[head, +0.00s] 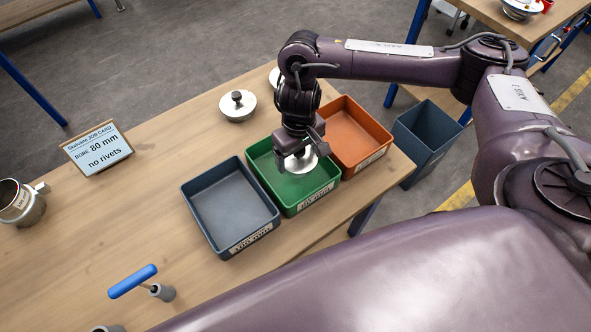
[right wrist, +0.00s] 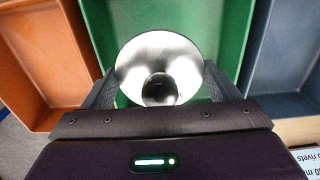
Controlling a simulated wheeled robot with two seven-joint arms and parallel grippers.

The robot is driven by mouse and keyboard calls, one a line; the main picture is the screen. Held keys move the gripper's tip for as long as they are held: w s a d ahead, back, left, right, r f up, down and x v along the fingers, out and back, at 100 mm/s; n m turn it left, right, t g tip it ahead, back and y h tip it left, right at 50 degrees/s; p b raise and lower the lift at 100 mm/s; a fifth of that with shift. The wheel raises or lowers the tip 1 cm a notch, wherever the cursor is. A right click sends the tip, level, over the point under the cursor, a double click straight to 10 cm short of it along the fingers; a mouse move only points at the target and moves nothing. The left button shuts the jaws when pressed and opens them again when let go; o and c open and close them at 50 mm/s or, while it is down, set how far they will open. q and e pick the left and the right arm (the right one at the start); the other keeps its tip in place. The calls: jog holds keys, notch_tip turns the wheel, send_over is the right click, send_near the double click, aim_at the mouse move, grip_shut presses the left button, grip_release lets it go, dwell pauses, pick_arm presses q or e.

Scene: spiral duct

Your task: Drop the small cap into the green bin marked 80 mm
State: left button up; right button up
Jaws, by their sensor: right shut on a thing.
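The small cap (right wrist: 150,52) is a shiny metal disc with a dark knob, held between the fingers of my right gripper (right wrist: 160,92) in the right wrist view. In the head view the cap (head: 300,163) shows under my right gripper (head: 299,150), over the green bin (head: 289,206). The green bin also shows behind the cap in the right wrist view (right wrist: 224,20). A label on the bin's front wall is hard to read. How far the cap is above the bin floor I cannot tell. My left gripper is not in view.
A blue-grey bin (head: 232,205) stands left of the green one and an orange bin (head: 357,135) right of it. A larger metal cap (head: 238,106) lies behind. A job card (head: 97,148) reads 80 mm, no rivets.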

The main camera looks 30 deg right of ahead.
jog(key=shift+r, duration=0.1)
jog(key=o, duration=1.1)
jog(key=shift+c, duration=0.2)
jog(key=shift+r+p, duration=1.15)
jog(key=shift+r, duration=2.75)
